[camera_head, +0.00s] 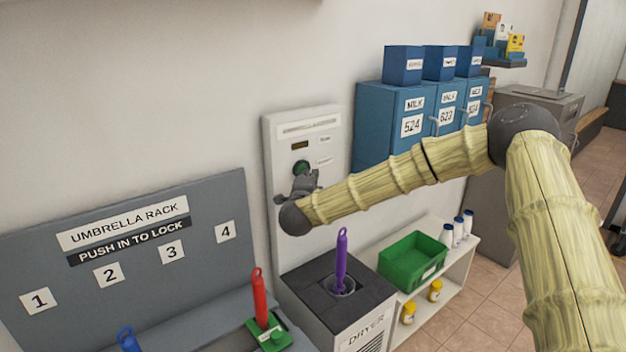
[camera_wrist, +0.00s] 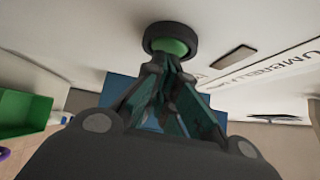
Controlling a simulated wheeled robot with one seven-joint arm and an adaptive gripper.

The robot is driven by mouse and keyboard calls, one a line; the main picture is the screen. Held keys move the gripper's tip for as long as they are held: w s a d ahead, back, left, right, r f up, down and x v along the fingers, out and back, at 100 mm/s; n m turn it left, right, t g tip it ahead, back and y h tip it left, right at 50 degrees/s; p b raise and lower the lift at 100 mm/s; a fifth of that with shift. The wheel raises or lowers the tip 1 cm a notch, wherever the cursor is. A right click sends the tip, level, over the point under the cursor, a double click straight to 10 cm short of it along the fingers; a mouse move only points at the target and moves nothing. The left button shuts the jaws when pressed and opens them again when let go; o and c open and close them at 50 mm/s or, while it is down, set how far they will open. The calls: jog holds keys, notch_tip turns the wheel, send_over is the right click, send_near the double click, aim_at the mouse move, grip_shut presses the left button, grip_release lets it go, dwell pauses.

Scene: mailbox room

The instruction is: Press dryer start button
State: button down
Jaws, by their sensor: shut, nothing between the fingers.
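The dryer (camera_head: 365,340) is a grey-white unit with a dark top, below a tall pale wall panel (camera_head: 283,150). A round green button (camera_head: 301,166) in a dark ring sits on that panel. In the wrist view the green button (camera_wrist: 168,46) is straight ahead of the fingertips. My gripper (camera_head: 305,177) is shut and empty, with its tips at the lower edge of the button. In the wrist view my gripper (camera_wrist: 168,60) overlaps the button's lower part. Whether the tips touch it or stop just short, I cannot tell.
A purple umbrella (camera_head: 341,255) stands in the dryer's top opening. An umbrella rack (camera_head: 140,275) with a red umbrella (camera_head: 260,300) is at left. Blue milk lockers (camera_head: 385,125) are at right, above a white shelf (camera_head: 462,250) with a green crate (camera_head: 400,265) and bottles.

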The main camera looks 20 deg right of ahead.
jog(key=shift+w, duration=0.1)
jog(key=shift+w+a+f, duration=0.1)
jog(key=shift+w+a, duration=0.15)
jog(key=shift+w, duration=0.2)
jog(key=shift+w+r+b, duration=0.15)
jog(key=shift+r+b, duration=0.05)
jog(key=shift+b, duration=0.1)
jog(key=shift+r, duration=0.4)
jog(key=shift+s+a+f, duration=0.1)
jog(key=shift+s+f, duration=0.15)
jog(key=shift+f, duration=0.05)
jog(key=s+d+v, duration=0.1)
jog(key=d+v, duration=0.1)
jog(key=v, duration=1)
jog(key=shift+s+d+f+b, duration=0.25)
jog(key=shift+s+b, duration=0.05)
jog(key=shift+s, duration=0.1)
